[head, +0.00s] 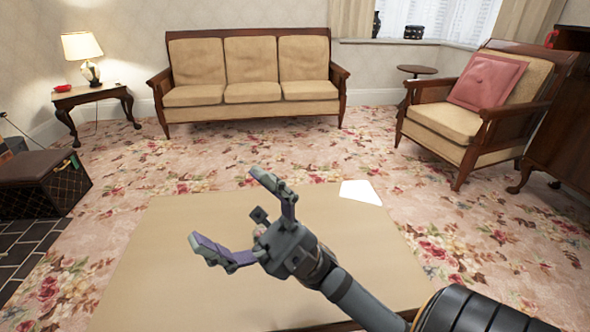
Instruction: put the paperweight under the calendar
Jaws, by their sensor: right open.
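My right gripper (224,207) is open above the tan-topped table (165,270), its two fingers spread toward the far left. A small dark square piece and a bit of pinkish colour show between the fingers, close to the palm; I cannot tell whether they are part of the gripper or a thing behind it. A flat white piece (361,192) lies at the far right corner of the table, beyond the gripper; it may be the calendar, but no print shows. I cannot make out a paperweight for sure. My left gripper is not in view.
The tabletop is bare to the left of the gripper. A sofa (250,92) stands at the back, an armchair (440,125) at the right. A side table (92,95) with a lamp (83,48) and a dark trunk (45,185) are at the left. Flowered carpet surrounds the table.

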